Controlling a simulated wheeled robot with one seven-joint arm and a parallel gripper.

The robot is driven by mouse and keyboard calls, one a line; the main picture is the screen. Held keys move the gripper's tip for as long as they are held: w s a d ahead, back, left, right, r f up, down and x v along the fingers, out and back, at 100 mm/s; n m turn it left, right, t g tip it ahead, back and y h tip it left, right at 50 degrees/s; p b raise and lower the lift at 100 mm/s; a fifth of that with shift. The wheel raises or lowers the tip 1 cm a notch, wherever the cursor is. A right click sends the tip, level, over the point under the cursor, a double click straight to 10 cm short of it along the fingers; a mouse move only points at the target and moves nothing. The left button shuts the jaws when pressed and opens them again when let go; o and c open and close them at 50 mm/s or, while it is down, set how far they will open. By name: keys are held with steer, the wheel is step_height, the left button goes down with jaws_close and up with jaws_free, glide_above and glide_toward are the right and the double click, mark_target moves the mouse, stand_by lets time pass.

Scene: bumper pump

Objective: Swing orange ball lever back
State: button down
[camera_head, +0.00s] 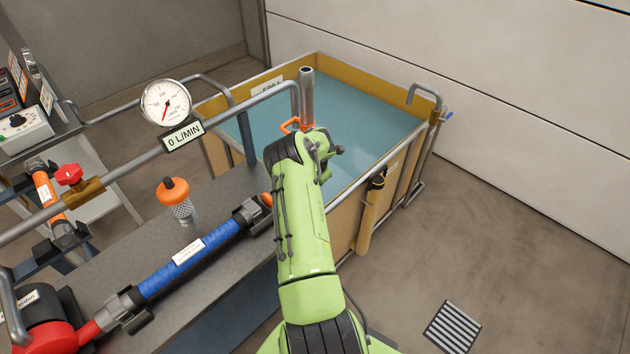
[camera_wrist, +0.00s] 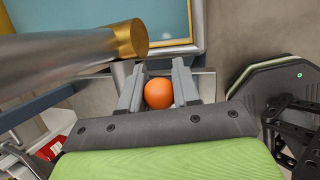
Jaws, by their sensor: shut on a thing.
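In the wrist view the orange ball (camera_wrist: 158,93) sits between the two grey fingers of my gripper (camera_wrist: 158,88), which is shut on it. The lever's arm below the ball is hidden in that view. In the head view my green arm reaches forward to the near edge of the tank and covers the gripper. A small bit of orange (camera_head: 266,199) shows just left of my arm, at the end of the blue hose's coupling; I cannot tell whether it is the ball. An orange handle (camera_head: 289,125) shows beside the upright pipe.
A metal pipe (camera_wrist: 60,62) with a brass end runs close to the left of my fingers. The water tank (camera_head: 318,56) stands behind. A gauge (camera_head: 166,102) reads near 0 L/MIN. The blue hose (camera_head: 187,255) lies on the bench at left.

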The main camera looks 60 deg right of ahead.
steer(key=shift+s+d+f+b, duration=0.15)
steer(key=shift+f+b, duration=0.2)
steer(key=shift+f, duration=0.1)
steer(key=c, duration=0.8)
jaws_free()
steer(key=shift+r, duration=0.1)
steer(key=shift+r, duration=0.4)
steer(key=v, duration=1.4)
steer(key=shift+r+p, duration=0.35)
